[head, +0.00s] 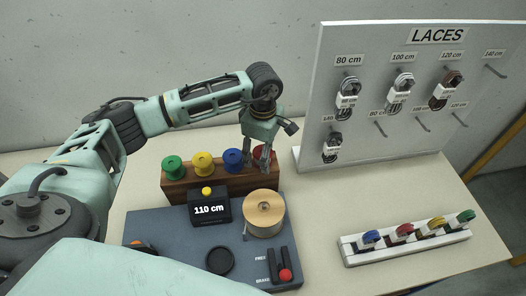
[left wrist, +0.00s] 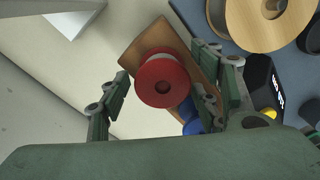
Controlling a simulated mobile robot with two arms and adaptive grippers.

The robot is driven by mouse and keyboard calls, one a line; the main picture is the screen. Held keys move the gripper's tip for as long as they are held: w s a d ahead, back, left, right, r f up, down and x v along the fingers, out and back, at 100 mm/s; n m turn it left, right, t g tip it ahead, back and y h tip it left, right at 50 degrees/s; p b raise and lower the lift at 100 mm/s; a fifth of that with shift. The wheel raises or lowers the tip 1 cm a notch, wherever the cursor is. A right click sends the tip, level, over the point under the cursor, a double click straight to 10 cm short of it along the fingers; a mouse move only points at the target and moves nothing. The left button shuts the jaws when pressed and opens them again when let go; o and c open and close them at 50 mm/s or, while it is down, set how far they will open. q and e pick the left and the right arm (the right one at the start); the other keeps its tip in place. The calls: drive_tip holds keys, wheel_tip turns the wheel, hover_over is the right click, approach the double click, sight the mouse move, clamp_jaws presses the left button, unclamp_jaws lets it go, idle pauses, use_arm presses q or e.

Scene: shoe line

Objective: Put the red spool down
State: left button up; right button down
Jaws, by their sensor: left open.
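The red spool (left wrist: 162,82) stands at the end of the wooden rack (left wrist: 134,52), seen from above in the left wrist view. In the head view the red spool (head: 258,152) is partly hidden behind my left gripper (head: 264,160). The rack (head: 222,187) also holds a blue spool (head: 233,161), a yellow spool (head: 203,164) and a green spool (head: 173,167). My right gripper is not in view.
A blue-grey station (head: 160,228) with a "110 cm" display (head: 209,209) and a large wooden reel (head: 264,214) stands in front of the rack. A white LACES board (head: 380,70) rises at the right.

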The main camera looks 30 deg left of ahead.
use_arm(q)
drive_tip(key=shift+r, duration=0.15)
drive_tip(key=shift+r, duration=0.15)
wheel_tip(320, 180, up, 12)
drive_tip(key=b, duration=0.4)
drive_tip(key=shift+b, duration=0.3)
